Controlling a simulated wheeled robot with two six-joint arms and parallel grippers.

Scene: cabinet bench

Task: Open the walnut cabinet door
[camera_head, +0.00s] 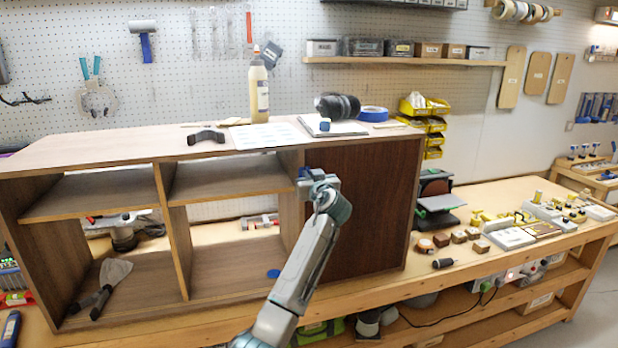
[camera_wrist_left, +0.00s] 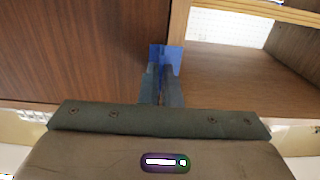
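The walnut cabinet (camera_head: 215,150) stands on the bench, with open shelves on its left and a dark walnut door (camera_head: 372,205) on its right. The door looks closed. My left gripper (camera_head: 317,178) is at the door's upper left edge, by the divider. In the left wrist view, the door (camera_wrist_left: 80,50) is at left and an open compartment (camera_wrist_left: 235,80) at right. The gripper's fingers (camera_wrist_left: 164,65) are close together, with blue at their tips, beside the door's edge. Whether a handle or edge is between them is hidden. My right gripper is not in view.
A glue bottle (camera_head: 259,92), a black cylindrical item (camera_head: 338,106) and blue tape (camera_head: 373,114) stand on the cabinet top. A scraper (camera_head: 112,275) lies in the lower left compartment.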

